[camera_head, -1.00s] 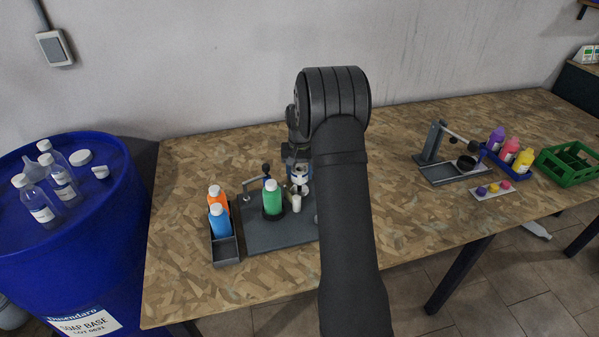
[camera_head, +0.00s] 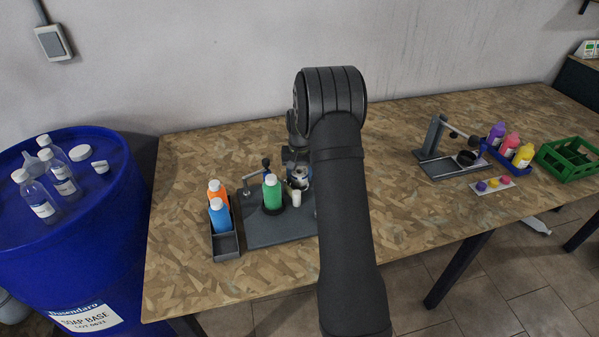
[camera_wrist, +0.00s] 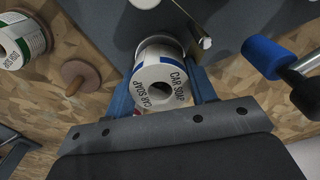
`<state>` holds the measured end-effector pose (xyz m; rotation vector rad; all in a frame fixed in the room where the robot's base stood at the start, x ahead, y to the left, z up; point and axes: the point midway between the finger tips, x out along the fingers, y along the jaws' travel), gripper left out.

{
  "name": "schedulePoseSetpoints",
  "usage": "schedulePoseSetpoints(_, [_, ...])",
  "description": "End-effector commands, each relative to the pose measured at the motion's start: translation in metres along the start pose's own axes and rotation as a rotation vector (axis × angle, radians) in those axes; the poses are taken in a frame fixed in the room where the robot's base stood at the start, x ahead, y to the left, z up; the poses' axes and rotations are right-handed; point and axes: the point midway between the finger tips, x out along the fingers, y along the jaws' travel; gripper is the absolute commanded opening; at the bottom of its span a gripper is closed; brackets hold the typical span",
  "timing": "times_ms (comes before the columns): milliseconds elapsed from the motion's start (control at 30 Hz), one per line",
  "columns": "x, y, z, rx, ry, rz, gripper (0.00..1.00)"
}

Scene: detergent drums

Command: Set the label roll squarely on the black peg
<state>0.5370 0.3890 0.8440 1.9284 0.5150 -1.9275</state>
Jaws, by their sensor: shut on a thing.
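In the head view my gripper (camera_head: 298,168) is low over the grey fixture plate (camera_head: 262,234), behind a green bottle (camera_head: 271,194) and partly hidden by my arm. I cannot make out the black peg in either view, so I cannot tell whether the roll is on it.
A small cream cylinder (camera_head: 296,198) stands beside the green bottle. A grey tray (camera_head: 226,244) with orange and blue bottles is at left. In the wrist view another label roll (camera_wrist: 18,45), a wooden disc (camera_wrist: 80,74) and a blue-ended lever (camera_wrist: 262,56) are nearby.

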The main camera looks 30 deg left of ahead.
Motion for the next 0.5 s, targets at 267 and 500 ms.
schedulePoseSetpoints(267, [0.0096,0.0,0.0002,0.0,-0.001,0.0,0.27])
schedulePoseSetpoints(500, [0.0107,0.0,0.0001,0.0,0.0,0.0,0.27])
